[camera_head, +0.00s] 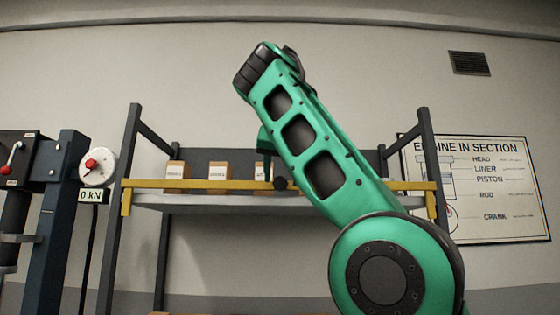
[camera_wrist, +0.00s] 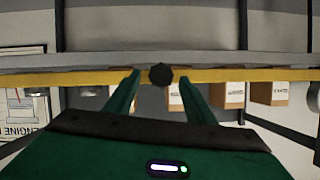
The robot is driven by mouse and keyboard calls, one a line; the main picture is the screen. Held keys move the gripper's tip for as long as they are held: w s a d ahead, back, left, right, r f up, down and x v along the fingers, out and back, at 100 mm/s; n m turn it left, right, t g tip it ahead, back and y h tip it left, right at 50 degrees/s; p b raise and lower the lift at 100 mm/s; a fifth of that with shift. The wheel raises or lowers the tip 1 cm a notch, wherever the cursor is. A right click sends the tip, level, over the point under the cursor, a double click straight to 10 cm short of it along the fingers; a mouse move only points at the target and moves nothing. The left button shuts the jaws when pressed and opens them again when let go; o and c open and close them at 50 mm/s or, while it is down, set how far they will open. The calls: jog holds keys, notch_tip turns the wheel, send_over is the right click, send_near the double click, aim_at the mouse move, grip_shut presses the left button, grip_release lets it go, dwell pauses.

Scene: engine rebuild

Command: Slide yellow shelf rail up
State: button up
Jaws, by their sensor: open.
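The yellow shelf rail (camera_head: 200,184) runs level along the front edge of a grey shelf, with bent-down ends at both posts. A black round knob (camera_head: 280,183) sits on it near the middle. In the wrist view, the rail (camera_wrist: 90,77) crosses the picture and the knob (camera_wrist: 160,76) shows at its centre. My gripper (camera_wrist: 158,73) is open, with one green finger on each side of the knob and nothing held. I cannot tell how far the tips are from the knob in depth. In the head view my arm hides most of the gripper and part of the rail.
Several small cardboard boxes (camera_head: 219,171) stand on the shelf behind the rail. Dark posts (camera_head: 118,215) frame the shelf. A press with a gauge (camera_head: 97,167) stands at left. An engine poster (camera_head: 495,190) hangs on the wall at right. The wall above the shelf is clear.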

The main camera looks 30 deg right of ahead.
jog(key=shift+v, duration=0.85)
jog(key=v, duration=0.7)
dwell(0.4)
dwell(0.6)
